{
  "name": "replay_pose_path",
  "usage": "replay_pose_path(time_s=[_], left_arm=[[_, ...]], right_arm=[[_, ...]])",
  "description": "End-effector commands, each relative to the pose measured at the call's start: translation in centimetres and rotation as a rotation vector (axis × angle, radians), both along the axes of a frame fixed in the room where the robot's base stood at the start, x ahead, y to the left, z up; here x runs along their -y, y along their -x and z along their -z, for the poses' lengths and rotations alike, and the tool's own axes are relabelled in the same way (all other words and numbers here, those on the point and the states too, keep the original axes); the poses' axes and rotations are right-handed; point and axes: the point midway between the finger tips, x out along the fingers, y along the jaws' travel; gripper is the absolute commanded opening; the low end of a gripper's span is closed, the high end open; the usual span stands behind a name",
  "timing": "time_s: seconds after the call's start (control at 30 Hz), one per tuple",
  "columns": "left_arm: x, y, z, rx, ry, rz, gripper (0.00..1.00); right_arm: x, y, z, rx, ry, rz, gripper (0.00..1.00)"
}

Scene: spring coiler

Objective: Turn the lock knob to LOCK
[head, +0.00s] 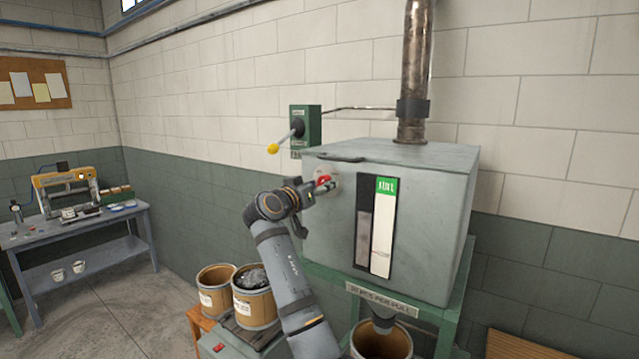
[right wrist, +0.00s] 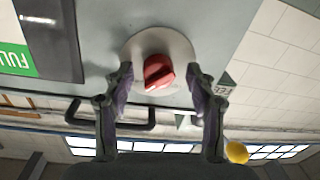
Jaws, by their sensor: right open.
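The red lock knob (head: 323,180) sits on a round pale plate on the front of the grey metal box (head: 430,235). In the right wrist view the knob (right wrist: 158,73) lies between and just beyond my two fingertips, its grip bar tilted slightly. My right gripper (head: 318,190) is at the knob in the head view, and in the wrist view its fingers (right wrist: 160,85) are spread on either side, apart from the knob. The LOCK marking cannot be read; a small label beside the plate shows only partly. My left gripper is not in view.
A green lever box (head: 305,128) with a yellow-tipped lever (head: 273,148) is on the wall left of the box. A gauge with a green FULL label (head: 386,187) is right of the knob. Buckets (head: 255,298) stand below; a workbench (head: 80,235) is far left.

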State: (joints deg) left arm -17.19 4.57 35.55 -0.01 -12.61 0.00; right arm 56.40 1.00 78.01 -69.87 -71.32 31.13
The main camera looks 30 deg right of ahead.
Motion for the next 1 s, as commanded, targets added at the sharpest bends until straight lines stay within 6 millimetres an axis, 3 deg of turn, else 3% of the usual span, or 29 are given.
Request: replay_pose_path(time_s=[0.07, 0.47, 0.77, 1.0], left_arm=[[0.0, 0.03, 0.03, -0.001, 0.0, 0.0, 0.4], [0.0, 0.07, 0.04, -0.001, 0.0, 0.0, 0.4], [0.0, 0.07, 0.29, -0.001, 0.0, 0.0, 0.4], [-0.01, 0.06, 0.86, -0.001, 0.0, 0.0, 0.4]], right_arm=[[-0.02, 0.01, 0.02, 0.0, 0.0, 0.0, 0.56], [-0.03, 0.03, -0.02, 0.0, 0.0, 0.0, 0.03], [-0.03, 0.03, 0.01, -0.039, 0.017, -0.001, 0.02], [-0.02, 0.07, -0.01, -0.174, 0.072, -0.001, 0.02]])
